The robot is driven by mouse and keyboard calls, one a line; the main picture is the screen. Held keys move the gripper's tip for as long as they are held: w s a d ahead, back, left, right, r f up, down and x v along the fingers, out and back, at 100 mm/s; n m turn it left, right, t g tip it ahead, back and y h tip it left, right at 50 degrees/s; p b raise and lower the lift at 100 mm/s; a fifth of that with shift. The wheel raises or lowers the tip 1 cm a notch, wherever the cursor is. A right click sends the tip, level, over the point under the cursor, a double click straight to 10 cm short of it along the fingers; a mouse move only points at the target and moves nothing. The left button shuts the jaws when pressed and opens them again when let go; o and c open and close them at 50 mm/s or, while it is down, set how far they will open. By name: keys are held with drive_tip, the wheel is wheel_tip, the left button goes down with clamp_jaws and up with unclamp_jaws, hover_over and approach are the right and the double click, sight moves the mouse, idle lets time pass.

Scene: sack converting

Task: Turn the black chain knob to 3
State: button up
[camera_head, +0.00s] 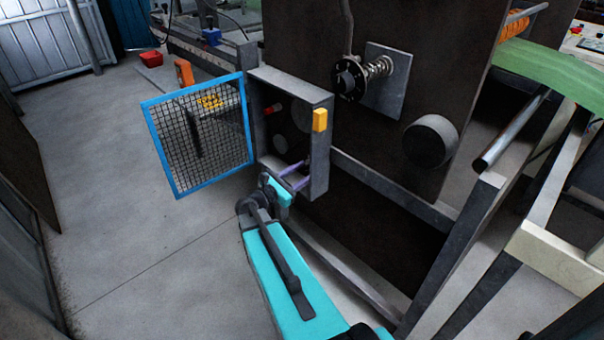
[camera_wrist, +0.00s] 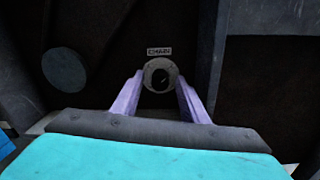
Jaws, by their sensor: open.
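The black chain knob (camera_wrist: 160,79) sits on a round grey dial plate under a small "CHAIN" label (camera_wrist: 159,51) in the wrist view. The numbers on its dial are too small to read. My gripper (camera_wrist: 160,88) is open, with its two purple fingers on either side of the dial in that view. I cannot tell whether they touch it. In the head view my gripper (camera_head: 291,174) reaches into the grey open-fronted box on the machine's side. The chain knob is not clearly visible there.
A blue-framed mesh door (camera_head: 204,134) stands open left of the box (camera_head: 318,160). A yellow block (camera_head: 320,120) is on the box's right edge. A round grey disc (camera_wrist: 65,68) is left of the dial. Open floor (camera_head: 110,230) lies to the left.

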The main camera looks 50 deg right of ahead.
drive_tip(key=c, duration=1)
drive_tip(key=shift+a, duration=0.25)
clamp_jaws()
drive_tip(key=shift+d, duration=0.2)
